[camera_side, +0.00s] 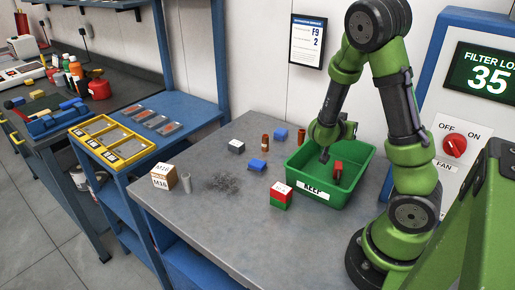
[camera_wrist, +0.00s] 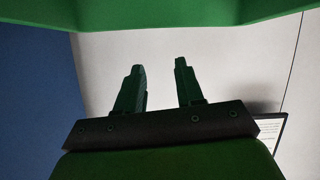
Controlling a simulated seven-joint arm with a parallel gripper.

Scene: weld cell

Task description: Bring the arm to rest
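My gripper (camera_side: 324,156) hangs over the green bin (camera_side: 318,205), which carries a label reading KEEP, at the right of the grey table. In the wrist view the two fingers of my gripper (camera_wrist: 160,66) are apart, with nothing between them. A red block (camera_side: 338,171) shows inside the bin, just right of the fingers in the side view. Whether the fingertips are below the bin's rim or touch anything is hard to tell. My arm reaches the bin from the right, its elbow raised.
A filter panel (camera_side: 455,140) stands close to my arm.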

